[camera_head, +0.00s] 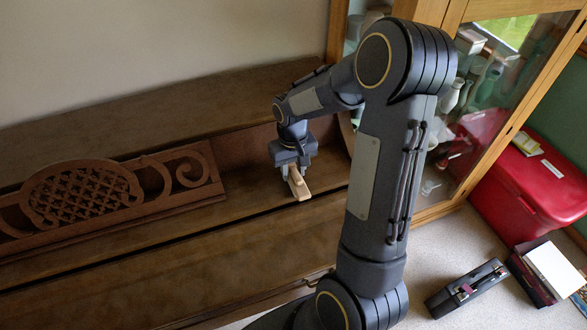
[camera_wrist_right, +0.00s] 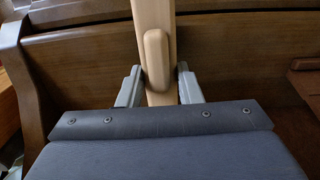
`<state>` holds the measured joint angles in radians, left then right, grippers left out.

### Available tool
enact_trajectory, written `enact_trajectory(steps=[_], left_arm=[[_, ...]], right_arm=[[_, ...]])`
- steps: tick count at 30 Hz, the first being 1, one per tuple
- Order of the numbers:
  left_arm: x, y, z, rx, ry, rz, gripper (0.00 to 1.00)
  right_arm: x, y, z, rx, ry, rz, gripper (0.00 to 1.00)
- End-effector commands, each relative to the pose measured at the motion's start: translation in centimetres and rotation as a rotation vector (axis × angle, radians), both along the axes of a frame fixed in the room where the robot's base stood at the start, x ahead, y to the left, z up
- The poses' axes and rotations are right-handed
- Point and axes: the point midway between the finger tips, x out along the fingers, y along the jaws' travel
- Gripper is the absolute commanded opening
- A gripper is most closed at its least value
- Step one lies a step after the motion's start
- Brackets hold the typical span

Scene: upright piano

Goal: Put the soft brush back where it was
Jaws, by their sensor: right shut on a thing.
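The soft brush (camera_head: 298,183) is a pale wooden piece held at the right end of the piano. My right gripper (camera_head: 293,172) is shut on it and points down over the piano's ledge. In the right wrist view the brush's pale wood (camera_wrist_right: 157,50) stands between the two grey fingers of the right gripper (camera_wrist_right: 158,88). The bristles cannot be made out. I cannot tell whether the brush touches the ledge. My left gripper is not in view.
The brown piano (camera_head: 150,270) has a carved fretwork panel (camera_head: 100,195) left of the gripper. A glass-fronted cabinet (camera_head: 455,185) stands at right. A red box (camera_head: 520,170) and a black case (camera_head: 468,288) are on the floor. The ledge between panel and gripper looks clear.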

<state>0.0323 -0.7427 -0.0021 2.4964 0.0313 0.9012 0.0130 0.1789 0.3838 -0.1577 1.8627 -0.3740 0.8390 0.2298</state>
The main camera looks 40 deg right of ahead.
Motion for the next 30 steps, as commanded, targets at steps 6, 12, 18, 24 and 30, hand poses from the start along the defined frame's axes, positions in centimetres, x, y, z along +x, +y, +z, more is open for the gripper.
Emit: enact_trajectory(steps=[6, 12, 18, 24, 30], left_arm=[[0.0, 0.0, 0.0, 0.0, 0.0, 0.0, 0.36], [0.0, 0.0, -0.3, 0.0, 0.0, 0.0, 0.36], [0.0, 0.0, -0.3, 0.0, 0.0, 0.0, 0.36], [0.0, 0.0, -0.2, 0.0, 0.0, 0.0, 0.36], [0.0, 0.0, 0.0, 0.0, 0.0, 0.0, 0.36]], right_arm=[[0.0, 0.0, -0.1, 0.0, -0.001, -0.001, 0.03], [0.0, 0.0, -0.5, 0.0, 0.0, -0.001, 0.34], [0.0, 0.0, -0.4, 0.0, 0.0, -0.001, 0.54], [0.0, 0.0, -0.3, 0.0, 0.0, -0.001, 0.54], [0.1, 0.0, 1.3, -0.002, -0.005, -0.001, 0.54]])
